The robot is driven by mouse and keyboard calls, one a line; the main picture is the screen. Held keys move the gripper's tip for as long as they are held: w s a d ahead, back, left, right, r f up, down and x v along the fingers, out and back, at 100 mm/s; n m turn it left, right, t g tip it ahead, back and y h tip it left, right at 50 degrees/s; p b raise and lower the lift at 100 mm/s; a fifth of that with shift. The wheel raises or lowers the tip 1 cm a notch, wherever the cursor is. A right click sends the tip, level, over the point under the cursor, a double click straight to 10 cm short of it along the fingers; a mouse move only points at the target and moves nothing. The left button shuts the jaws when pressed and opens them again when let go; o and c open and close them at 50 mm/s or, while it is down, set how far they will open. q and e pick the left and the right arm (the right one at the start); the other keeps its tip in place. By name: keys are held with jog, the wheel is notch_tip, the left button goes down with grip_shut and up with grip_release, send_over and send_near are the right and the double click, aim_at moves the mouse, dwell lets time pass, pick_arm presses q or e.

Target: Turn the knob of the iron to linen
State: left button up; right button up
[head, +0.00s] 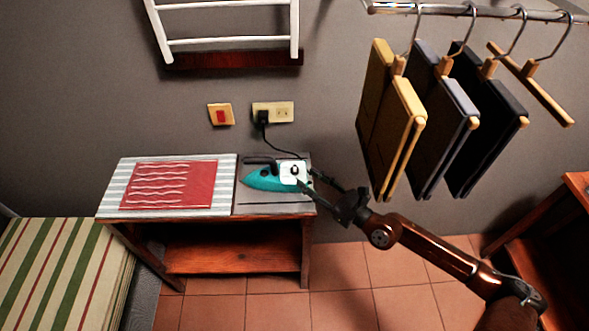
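The teal iron (262,179) lies on its side on the grey right-hand part of the ironing table, its tip to the left. Its white plate carries a small dark round knob (295,171). My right gripper (306,178) reaches in from the lower right, with its fingertips right by the plate's lower right edge. Its two dark fingers are apart with nothing seen between them. I cannot tell whether a fingertip touches the iron. The knob's lettering is too small to read. My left gripper is out of view.
A cord runs from a wall socket (273,112) to the iron. Folded garments (391,120) hang on a rail above my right arm. A striped bench (65,270) stands lower left.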

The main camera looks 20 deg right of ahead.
aim_at(297, 170)
jog(key=p+x, duration=0.1)
jog(key=x, duration=0.4)
jog(key=shift+w+r, duration=0.15)
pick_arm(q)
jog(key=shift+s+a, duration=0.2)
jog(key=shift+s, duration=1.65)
pick_arm(e)
jog(key=shift+x, duration=0.8)
jog(key=shift+c, duration=0.3)
grip_shut()
